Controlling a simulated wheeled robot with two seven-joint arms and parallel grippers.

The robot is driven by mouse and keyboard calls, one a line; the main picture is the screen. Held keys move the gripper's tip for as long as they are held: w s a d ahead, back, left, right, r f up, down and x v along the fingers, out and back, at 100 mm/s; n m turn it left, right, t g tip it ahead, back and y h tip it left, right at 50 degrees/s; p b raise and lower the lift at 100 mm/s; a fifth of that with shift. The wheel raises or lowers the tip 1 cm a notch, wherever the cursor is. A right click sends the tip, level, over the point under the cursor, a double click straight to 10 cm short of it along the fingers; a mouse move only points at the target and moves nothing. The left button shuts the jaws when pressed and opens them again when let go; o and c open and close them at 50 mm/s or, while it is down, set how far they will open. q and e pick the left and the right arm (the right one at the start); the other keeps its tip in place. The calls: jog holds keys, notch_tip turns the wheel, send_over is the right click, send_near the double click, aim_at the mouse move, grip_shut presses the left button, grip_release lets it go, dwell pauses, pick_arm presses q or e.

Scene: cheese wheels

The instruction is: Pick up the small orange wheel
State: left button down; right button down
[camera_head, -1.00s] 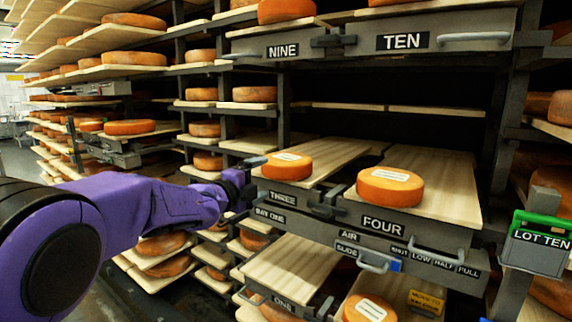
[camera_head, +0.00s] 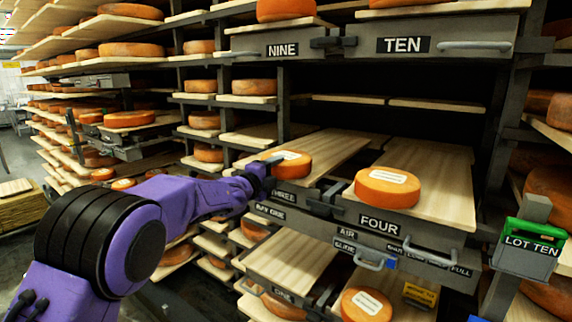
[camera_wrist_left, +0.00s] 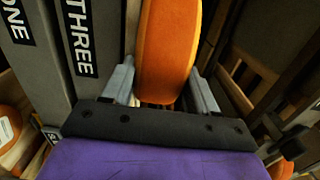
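The small orange wheel (camera_head: 293,168), with a white label on top, rests on the front of the wooden board on drawer THREE. A larger-looking labelled orange wheel (camera_head: 388,187) sits on drawer FOUR to its right. My left gripper (camera_head: 268,165) is at the left side of the small wheel and partly covers it. In the left wrist view, the small wheel's orange rim (camera_wrist_left: 167,50) stands between the two grey fingers of the left gripper (camera_wrist_left: 163,88), which are spread. Narrow gaps seem to show beside the wheel. My right gripper is not in view.
Drawers NINE and TEN (camera_head: 403,45) overhang behind and above. Below are drawer ONE (camera_head: 290,252) and another board with a labelled wheel (camera_head: 366,304). A green-topped LOT TEN box (camera_head: 527,248) stands at the right. Racks of wheels fill the left.

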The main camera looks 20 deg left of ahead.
pick_arm(q)
jog(key=shift+r, duration=0.25)
jog(key=shift+w+f, duration=0.1)
jog(key=shift+w, duration=0.05)
